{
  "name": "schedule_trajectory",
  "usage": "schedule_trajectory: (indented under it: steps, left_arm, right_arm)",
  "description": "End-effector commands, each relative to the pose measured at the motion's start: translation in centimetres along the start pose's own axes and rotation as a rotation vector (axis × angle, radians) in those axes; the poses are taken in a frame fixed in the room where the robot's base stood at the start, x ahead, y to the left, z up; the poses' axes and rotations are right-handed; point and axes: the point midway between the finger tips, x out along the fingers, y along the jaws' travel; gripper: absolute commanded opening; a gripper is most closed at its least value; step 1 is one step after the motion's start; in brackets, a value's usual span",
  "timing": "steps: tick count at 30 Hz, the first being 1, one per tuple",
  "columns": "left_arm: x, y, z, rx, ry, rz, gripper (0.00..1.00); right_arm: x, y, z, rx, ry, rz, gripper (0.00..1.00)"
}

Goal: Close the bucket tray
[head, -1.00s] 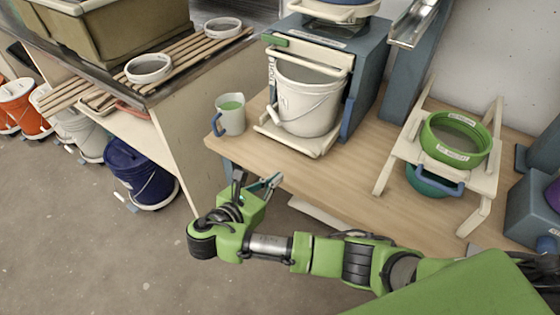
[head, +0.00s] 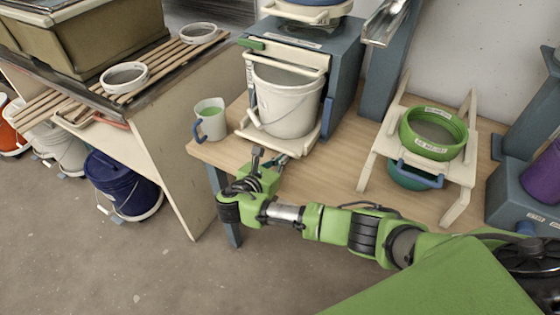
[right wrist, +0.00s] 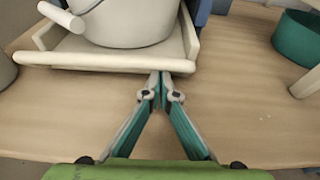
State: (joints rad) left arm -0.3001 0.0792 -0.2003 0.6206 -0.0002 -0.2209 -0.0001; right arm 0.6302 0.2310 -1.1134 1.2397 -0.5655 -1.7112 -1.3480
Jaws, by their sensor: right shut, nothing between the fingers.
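The bucket tray (head: 262,142) is a cream platform sticking out at the front of a blue-grey machine (head: 343,75). A white bucket (head: 290,105) stands upright on it, beneath a cream frame. My right gripper (head: 274,158) is shut and empty, low at the tray's front edge. In the right wrist view its fingertips (right wrist: 161,82) meet just at the tray's front lip (right wrist: 105,62); I cannot tell for certain whether they touch it. The white bucket's lower part (right wrist: 125,22) also shows there. My left gripper is not in view.
A grey jug (head: 209,120) with green liquid stands left of the tray on the wooden table (head: 335,175). A green sieve (head: 433,133) on a cream stand (head: 462,178) is at right, over a teal bowl (head: 410,178). Bare tabletop lies between stand and tray.

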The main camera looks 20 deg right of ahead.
Motion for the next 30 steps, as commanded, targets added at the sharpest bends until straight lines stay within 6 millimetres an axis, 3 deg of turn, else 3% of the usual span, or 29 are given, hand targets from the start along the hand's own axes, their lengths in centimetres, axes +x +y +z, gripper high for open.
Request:
schedule_trajectory:
  steps: [8,18,21,30]
  left_arm:
    - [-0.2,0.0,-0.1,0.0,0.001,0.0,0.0]
    - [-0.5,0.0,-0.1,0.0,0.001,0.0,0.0]
    - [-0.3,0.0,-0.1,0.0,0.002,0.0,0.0]
    - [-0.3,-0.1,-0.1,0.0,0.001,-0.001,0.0]
  right_arm:
    - [0.7,-0.1,0.3,-0.001,-0.002,-0.004,0.0]
    - [8.5,-0.1,2.6,0.0,-0.002,-0.005,0.0]
    - [9.9,0.0,3.1,0.0,-0.002,-0.003,0.0]
    - [10.7,-0.1,3.4,0.0,-0.002,-0.002,0.0]
